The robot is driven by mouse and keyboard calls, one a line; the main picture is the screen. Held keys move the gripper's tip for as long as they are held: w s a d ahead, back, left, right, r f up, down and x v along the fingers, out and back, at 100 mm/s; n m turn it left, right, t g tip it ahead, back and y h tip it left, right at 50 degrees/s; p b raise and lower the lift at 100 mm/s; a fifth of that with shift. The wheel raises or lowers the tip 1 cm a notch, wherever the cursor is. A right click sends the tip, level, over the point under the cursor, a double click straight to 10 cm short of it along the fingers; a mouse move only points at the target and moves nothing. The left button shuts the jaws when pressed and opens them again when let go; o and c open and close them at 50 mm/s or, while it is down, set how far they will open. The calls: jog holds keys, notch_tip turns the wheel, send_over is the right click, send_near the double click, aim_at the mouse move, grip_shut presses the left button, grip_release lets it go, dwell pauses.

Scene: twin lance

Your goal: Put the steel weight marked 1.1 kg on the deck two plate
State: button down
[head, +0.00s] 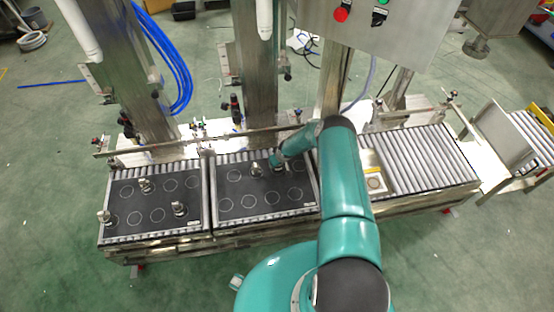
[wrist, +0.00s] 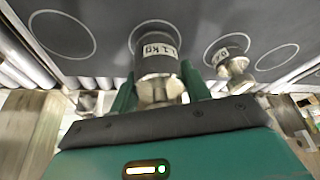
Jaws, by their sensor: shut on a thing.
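My gripper (head: 277,163) reaches over the middle black plate (head: 240,206). In the wrist view its two fingers (wrist: 158,92) are closed around the pale knob of a steel weight (wrist: 156,50) whose white label reads 1.1 KG. That weight is upright over a printed circle on the plate; I cannot tell whether it touches the plate. In the head view the held weight (head: 279,170) is small and partly hidden by my gripper. A second weight (head: 256,169) stands just left of it; its label is too blurred to read in the wrist view (wrist: 232,65).
Several printed circles on both plates are empty. A rail and steel posts (head: 258,70) stand behind the plates.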

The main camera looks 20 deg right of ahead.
jog(key=shift+w+f, duration=0.1)
jog(key=shift+f, duration=0.05)
jog(key=c, duration=0.7)
grip_release()
jog(key=shift+f, duration=0.1)
